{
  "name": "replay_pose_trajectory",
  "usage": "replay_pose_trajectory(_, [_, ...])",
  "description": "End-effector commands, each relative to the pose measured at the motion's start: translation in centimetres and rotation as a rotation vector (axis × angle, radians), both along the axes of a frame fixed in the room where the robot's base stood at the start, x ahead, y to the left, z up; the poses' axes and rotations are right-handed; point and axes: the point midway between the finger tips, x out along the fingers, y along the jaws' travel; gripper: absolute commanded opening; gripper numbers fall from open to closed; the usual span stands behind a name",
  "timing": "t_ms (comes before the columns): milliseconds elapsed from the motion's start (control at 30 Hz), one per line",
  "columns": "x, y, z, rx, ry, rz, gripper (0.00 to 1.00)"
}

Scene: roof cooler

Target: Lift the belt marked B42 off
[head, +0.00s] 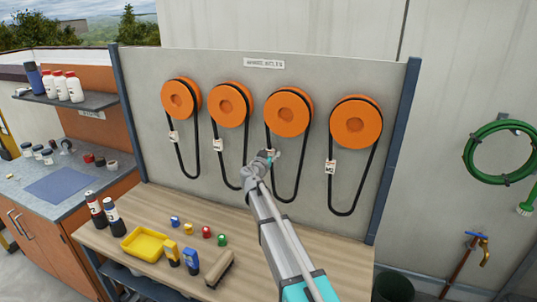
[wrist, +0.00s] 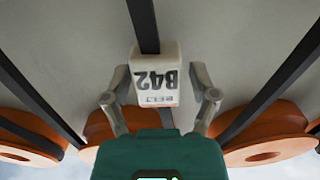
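The white tag marked B42 (wrist: 157,77) shows upside down in the wrist view, on a black belt strand (wrist: 143,22). My gripper (wrist: 160,90) is open, with one finger on each side of the tag and a gap visible on both sides. In the head view my gripper (head: 270,156) is at the left strand of the third belt from the left (head: 297,170), which loops over an orange pulley (head: 288,112). My gripper largely hides the tag there. I cannot tell how deep the fingers reach around the strand.
Three other belts hang from orange pulleys (head: 180,99) on the grey panel (head: 225,65), with tags such as the one at right (head: 330,167). Below, the wooden bench (head: 335,255) holds a yellow tray (head: 145,244), bottles and small coloured items. A green hose (head: 472,150) hangs at right.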

Motion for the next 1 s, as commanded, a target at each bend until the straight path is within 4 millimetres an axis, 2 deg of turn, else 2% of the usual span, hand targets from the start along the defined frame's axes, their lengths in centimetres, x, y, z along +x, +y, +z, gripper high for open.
replay_pose_trajectory(33, [0.00,-0.02,0.00,0.000,0.000,0.000,0.55])
replay_pose_trajectory(333, [0.01,-0.07,0.00,0.000,0.000,-0.001,0.00])
replay_pose_trajectory(1000, [0.05,-0.11,0.79,-0.004,0.003,-0.001,0.00])
